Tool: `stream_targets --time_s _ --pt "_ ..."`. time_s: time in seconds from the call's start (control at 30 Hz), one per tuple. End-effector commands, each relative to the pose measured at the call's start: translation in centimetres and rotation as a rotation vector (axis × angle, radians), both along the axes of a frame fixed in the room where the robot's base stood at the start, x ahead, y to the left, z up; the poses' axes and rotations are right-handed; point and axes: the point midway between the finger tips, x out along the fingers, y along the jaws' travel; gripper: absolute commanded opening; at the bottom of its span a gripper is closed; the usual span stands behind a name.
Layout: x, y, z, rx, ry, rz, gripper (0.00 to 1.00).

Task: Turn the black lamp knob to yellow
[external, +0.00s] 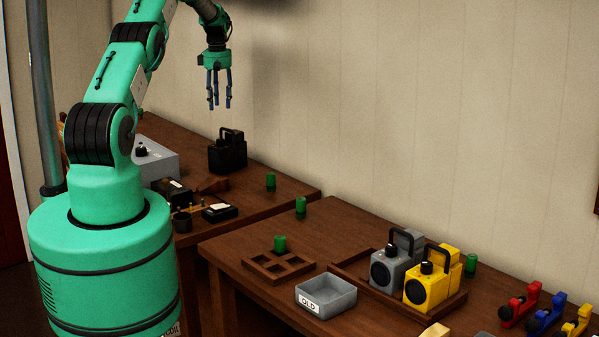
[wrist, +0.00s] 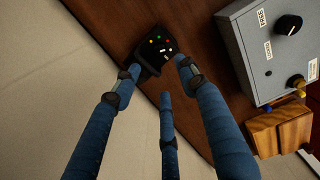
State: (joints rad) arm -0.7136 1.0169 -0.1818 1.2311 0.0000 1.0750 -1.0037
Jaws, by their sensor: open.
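The black lamp (external: 228,155) stands upright on the rear table against the wall, its handle on top. In the wrist view the lamp (wrist: 156,52) shows beyond my fingertips, with small coloured dots and pale marks on its top. The black knob cannot be made out against the black top, so its setting cannot be told. My gripper (external: 219,103) has blue fingers pointing down, spread open and empty. It hangs above the lamp in the external view, apart from it. The fingers also show in the wrist view (wrist: 158,85), spread around the line of sight to the lamp.
A grey box (wrist: 272,45) with black knobs and labels is on the same table, as is a wooden block (wrist: 280,130). Black parts (external: 220,212) lie near the table's front. The other table holds a grey lamp (external: 388,272), a yellow lamp (external: 425,290) and a grey tray (external: 326,305).

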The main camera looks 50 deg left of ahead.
Motion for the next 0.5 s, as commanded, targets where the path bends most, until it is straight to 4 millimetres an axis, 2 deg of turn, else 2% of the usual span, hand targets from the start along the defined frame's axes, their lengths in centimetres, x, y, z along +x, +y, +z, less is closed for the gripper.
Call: stream_targets --time_s 0.27,0.5 --pt "-0.1 -0.1 -2.4 -0.002 0.003 -0.001 0.42" --pt "-0.1 0.0 -5.8 -0.001 0.002 -0.001 0.42"
